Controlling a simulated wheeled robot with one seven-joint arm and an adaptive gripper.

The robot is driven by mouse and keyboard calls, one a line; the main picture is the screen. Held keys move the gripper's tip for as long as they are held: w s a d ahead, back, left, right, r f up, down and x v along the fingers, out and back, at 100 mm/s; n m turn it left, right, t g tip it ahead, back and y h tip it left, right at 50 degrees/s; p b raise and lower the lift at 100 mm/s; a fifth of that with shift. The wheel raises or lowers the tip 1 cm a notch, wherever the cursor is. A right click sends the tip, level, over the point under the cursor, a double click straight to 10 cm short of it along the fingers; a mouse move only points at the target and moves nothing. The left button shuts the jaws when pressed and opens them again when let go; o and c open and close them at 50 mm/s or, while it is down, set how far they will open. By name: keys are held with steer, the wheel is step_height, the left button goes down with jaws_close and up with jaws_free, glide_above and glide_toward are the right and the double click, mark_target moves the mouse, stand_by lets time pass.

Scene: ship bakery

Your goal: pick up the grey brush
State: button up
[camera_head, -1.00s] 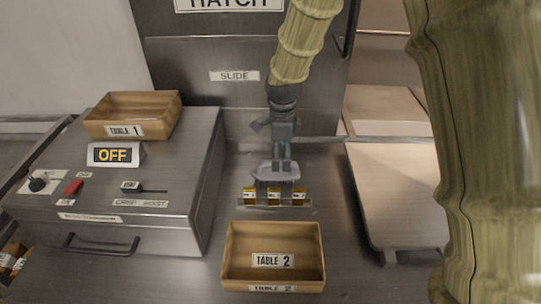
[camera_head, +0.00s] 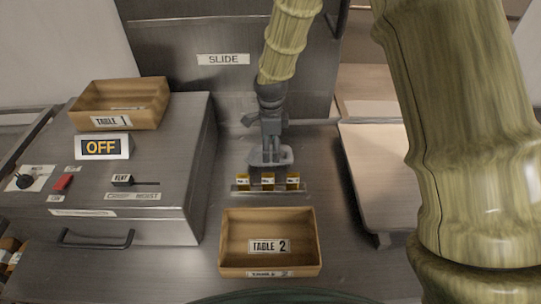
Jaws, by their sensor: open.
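The grey brush (camera_head: 285,157) lies on the metal counter behind a small rack, in the middle of the head view. My gripper (camera_head: 268,157) points down right over it, and its fingers hide part of the brush. The jaws are open, with the fingertips at the height of the brush as far as I can tell. I cannot tell whether they touch it.
In front of the brush stands a rack (camera_head: 240,189) with three small yellow labelled blocks. A wooden TABLE 2 box (camera_head: 268,222) stands nearer. At left is a metal unit with a wooden TABLE 1 box (camera_head: 120,104) and an OFF sign (camera_head: 103,147). A pale board (camera_head: 375,175) lies at right.

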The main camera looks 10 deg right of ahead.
step_height(320, 180, down, 2)
steer(key=shift+a+f+p, duration=0.1)
steer(key=shift+a+p, duration=0.05)
steer(key=shift+p, duration=0.6)
steer(key=shift+f+p, duration=0.4)
steer(key=shift+f, duration=0.95)
steer(key=c, duration=1.2)
